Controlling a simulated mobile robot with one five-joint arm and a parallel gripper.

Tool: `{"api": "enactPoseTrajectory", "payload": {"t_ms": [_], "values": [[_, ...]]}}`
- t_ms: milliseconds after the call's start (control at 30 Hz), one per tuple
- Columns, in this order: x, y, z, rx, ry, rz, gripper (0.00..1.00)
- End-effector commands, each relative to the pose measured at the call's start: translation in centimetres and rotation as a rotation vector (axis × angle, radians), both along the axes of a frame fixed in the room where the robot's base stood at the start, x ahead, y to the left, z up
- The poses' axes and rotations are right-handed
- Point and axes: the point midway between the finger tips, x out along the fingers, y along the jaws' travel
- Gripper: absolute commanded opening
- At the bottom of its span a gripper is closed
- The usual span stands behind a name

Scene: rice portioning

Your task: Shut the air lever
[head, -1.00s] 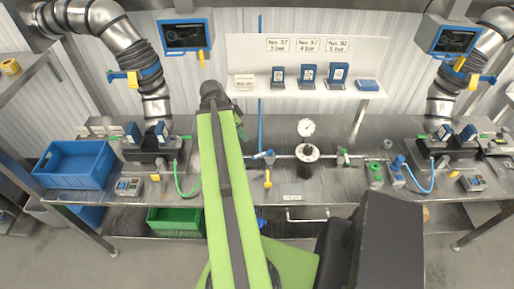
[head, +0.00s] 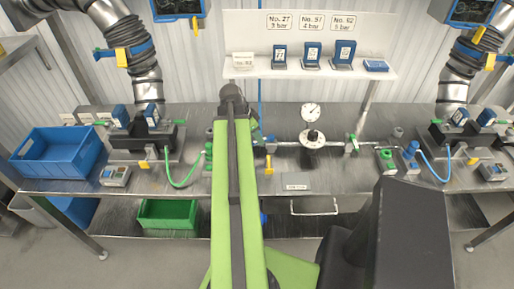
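A yellow lever (head: 269,164) hangs down from a small blue valve (head: 270,143) on the thin pipe along the bench, left of the round pressure gauge (head: 310,112). It points crosswise to the pipe; it seems to be the air lever. My green arm (head: 234,190) rises in front of the bench, just left of this lever, up to a dark joint (head: 233,92). My gripper does not show; the arm may hide it. I see no contact with the lever.
Other yellow levers sit on the left duct (head: 122,59) and right duct (head: 490,61). A blue crate (head: 58,157) stands on the bench at left, a green crate (head: 168,215) below. A white shelf (head: 310,72) carries blue-framed devices.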

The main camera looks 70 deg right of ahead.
Motion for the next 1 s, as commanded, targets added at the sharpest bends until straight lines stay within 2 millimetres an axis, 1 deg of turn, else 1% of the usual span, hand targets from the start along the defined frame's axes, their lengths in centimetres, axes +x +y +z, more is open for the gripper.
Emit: {"api": "enactPoseTrajectory", "payload": {"t_ms": [33,100,433,467,733,1000], "values": [[-0.13,-0.20,-1.10,0.000,0.000,0.000,0.38],[-0.28,-0.35,-1.44,0.000,0.000,0.000,0.38],[-0.38,-0.44,-1.44,0.000,0.000,0.001,0.38],[-0.37,-0.43,-1.43,0.000,0.000,0.001,0.36],[-0.36,-0.41,-1.44,0.001,0.001,0.002,0.00],[-0.36,-0.37,-1.45,0.001,0.001,0.001,0.00]]}}
